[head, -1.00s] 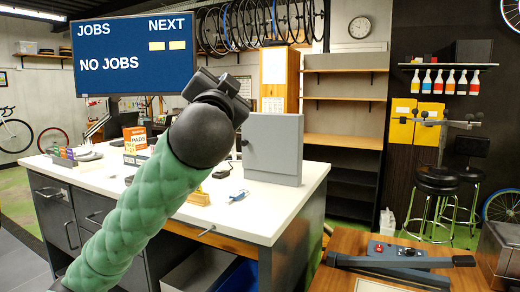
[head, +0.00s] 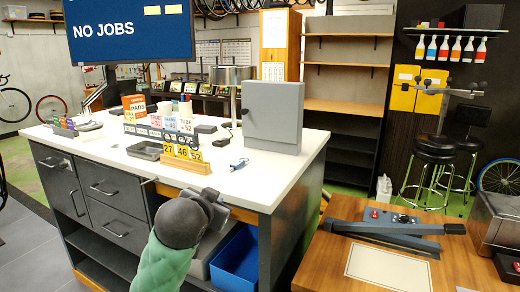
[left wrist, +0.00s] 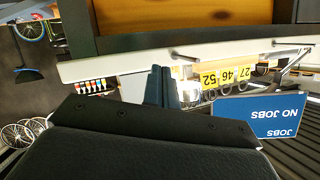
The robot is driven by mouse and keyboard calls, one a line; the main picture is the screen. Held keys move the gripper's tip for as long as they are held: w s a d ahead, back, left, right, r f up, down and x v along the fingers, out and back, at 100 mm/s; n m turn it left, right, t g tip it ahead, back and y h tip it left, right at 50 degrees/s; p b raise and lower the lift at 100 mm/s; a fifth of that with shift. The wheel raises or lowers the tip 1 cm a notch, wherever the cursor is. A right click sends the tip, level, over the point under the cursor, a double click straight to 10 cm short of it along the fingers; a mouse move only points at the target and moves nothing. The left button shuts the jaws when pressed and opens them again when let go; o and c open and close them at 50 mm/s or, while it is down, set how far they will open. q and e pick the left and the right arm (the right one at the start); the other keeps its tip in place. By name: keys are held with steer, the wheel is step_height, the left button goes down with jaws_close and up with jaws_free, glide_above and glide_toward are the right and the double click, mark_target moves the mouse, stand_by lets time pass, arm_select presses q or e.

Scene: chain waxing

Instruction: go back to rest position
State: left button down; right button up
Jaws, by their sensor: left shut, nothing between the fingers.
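My left arm (head: 170,250), with a green padded sleeve, comes up from the bottom of the head view. My left gripper (head: 214,207) is in front of the white workbench (head: 85,152), near its front edge. In the left wrist view its dark fingers (left wrist: 161,87) are together with nothing between them, and the scene is upside down there. My right gripper is not in view.
On the bench stand a grey cabinet (head: 272,115), yellow number tags (head: 182,152) on a wooden block, and a dark tray (head: 147,150). A blue bin (head: 238,262) is beneath. A wooden table (head: 330,265) carries a lever device (head: 385,230) at right.

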arm_select(q)
steer(key=s+a+f+n+g+p, duration=0.15)
steer(key=s+f, duration=0.25)
steer(key=f, duration=0.5)
steer(key=s+a+f+g, duration=0.1)
steer(key=s+f+g, duration=0.1)
steer(key=s+f, duration=0.5)
steer(key=s+a+f+n+g+p, duration=0.1)
steer(key=s+f+g, duration=0.1)
steer(key=f, duration=0.8)
steer(key=s+f+g+p, duration=0.1)
steer(key=s+f+g, duration=0.2)
steer(key=s+f, duration=0.5)
steer(key=s+f+g, duration=0.3)
steer(key=s+f, duration=0.5)
steer(key=s, duration=0.8)
steer(key=shift+d+f+n+p, duration=0.25)
steer(key=shift+n+p, duration=0.1)
steer(key=shift+n, duration=0.1)
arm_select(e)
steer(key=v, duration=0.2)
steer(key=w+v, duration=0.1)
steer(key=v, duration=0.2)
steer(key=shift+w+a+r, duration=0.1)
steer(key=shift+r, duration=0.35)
